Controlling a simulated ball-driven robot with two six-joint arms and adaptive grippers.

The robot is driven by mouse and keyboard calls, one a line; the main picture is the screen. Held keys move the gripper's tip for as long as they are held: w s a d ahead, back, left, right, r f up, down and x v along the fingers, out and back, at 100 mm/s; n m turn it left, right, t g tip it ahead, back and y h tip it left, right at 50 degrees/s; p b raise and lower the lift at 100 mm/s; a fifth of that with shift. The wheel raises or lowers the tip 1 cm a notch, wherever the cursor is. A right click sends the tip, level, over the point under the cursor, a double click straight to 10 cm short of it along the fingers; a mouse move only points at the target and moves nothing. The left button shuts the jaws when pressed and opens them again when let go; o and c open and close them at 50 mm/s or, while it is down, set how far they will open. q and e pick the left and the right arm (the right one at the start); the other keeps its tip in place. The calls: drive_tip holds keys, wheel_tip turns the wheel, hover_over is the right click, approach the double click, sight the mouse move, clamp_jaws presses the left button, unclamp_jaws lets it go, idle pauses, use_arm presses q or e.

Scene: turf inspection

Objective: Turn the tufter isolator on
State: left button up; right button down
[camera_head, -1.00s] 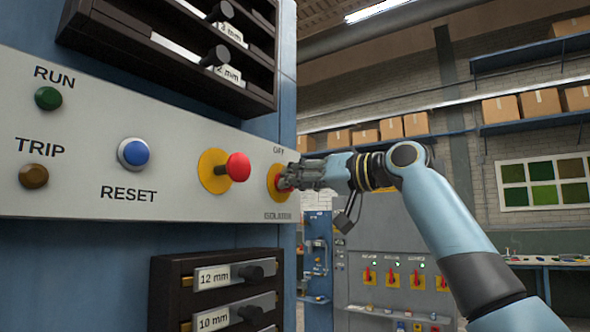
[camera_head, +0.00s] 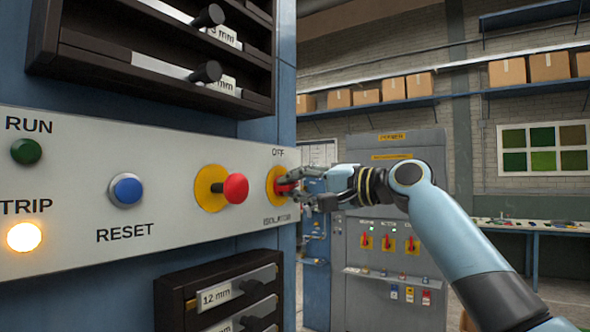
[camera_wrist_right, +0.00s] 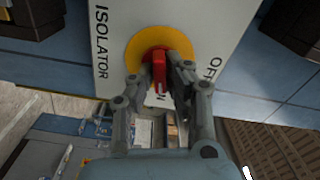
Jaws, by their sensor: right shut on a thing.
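The isolator is a red handle (camera_wrist_right: 158,68) on a round yellow plate (camera_wrist_right: 143,42) at the right end of the grey panel (camera_head: 150,165). In the head view, OFF is printed above the yellow plate (camera_head: 274,178) and ISOLATOR below. My right gripper (camera_head: 291,188) is shut on the red handle, with a finger on either side of it in the wrist view. There the handle lies lengthwise toward a partly hidden label ending in N, not toward OFF. The amber TRIP lamp (camera_head: 24,237) is lit; the green RUN lamp (camera_head: 27,151) looks dark. My left gripper is not in view.
A red mushroom button (camera_head: 236,188) on a yellow plate stands close left of the isolator, beside the blue RESET button (camera_head: 126,189). Dark racks (camera_head: 220,300) project above and below the panel. A grey cabinet (camera_head: 395,250) stands behind my right arm.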

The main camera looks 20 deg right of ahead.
drive_tip(key=shift+m+p, duration=0.85)
drive_tip(key=shift+m, duration=0.65)
drive_tip(key=c, duration=1.4)
unclamp_jaws()
drive_tip(key=shift+o, duration=0.2)
drive_tip(key=shift+s+d+f, duration=0.1)
drive_tip(key=shift+s+d, duration=0.05)
drive_tip(key=shift+d, duration=0.05)
drive_tip(key=v, duration=1.1)
drive_tip(key=shift+s, duration=0.2)
